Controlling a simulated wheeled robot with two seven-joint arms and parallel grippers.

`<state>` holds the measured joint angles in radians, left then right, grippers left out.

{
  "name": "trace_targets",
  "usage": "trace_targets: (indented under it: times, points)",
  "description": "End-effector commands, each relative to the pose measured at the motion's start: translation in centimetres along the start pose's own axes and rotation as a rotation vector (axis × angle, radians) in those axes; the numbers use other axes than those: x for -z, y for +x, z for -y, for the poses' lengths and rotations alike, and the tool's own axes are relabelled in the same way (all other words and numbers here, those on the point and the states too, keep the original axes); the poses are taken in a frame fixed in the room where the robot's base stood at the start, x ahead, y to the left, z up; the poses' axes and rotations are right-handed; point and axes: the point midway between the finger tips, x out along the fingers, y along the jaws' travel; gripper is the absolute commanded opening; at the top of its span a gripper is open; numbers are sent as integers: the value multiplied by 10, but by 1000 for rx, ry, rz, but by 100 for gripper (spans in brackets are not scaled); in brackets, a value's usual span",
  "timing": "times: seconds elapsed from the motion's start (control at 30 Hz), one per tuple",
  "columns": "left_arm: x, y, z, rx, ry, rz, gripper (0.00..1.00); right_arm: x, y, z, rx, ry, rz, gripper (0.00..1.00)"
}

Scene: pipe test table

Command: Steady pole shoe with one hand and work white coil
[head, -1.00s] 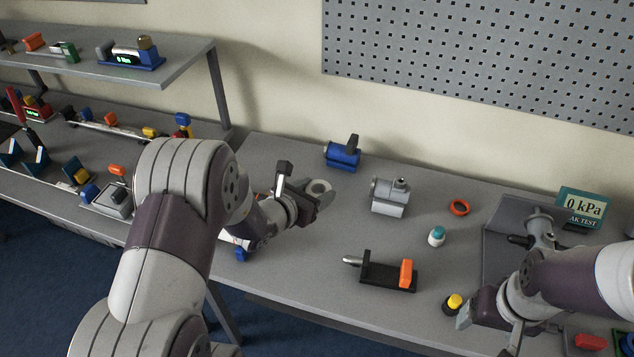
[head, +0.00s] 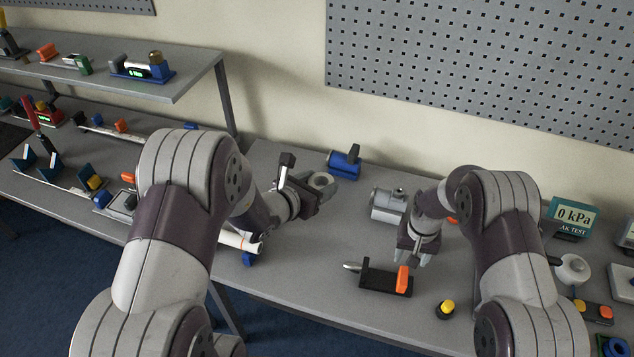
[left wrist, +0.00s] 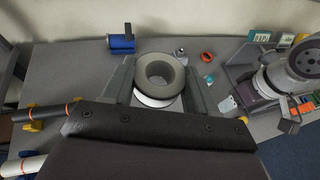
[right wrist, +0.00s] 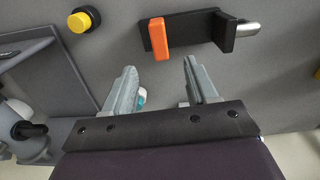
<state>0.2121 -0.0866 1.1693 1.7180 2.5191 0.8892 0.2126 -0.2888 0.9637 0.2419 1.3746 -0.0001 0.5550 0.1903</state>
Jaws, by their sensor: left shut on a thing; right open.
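My left gripper (head: 322,192) is shut on a grey ring-shaped part (head: 320,180) above the table's left half. In the left wrist view the ring (left wrist: 145,70) sits between the fingers, its round hole facing up, with a white rim (left wrist: 155,102) below it. My right gripper (head: 414,258) is open just behind the black stand with the orange lever (head: 403,279). In the right wrist view a teal-and-white cap (right wrist: 142,98) shows partly behind one finger. I cannot tell for sure which part is the pole shoe or the white coil.
A blue clamp-like part (head: 344,163) and a grey cylindrical body (head: 387,205) stand at the back. A yellow-topped button (head: 446,308) is at the front. A gauge reading 0 kPa (head: 573,217) stands right. A crowded shelf (head: 190,82) is left.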

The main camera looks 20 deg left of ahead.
Motion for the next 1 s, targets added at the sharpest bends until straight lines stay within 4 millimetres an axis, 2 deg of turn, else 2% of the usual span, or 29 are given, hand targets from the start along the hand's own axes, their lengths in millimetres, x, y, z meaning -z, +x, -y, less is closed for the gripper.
trace_targets:
  times: [0.5, 0.7, 1.0]
  points:
    - [55, 23, 0, 0, 0, 1, 24, -3, 96, -1, -2, 16, 8, 57]
    - [65, 27, 0, 0, 0, 1, 24, -3, 115, -1, -1, 15, 6, 57]
    - [65, 27, 0, 0, 0, 1, 24, -3, 118, -1, -1, 15, 6, 57]
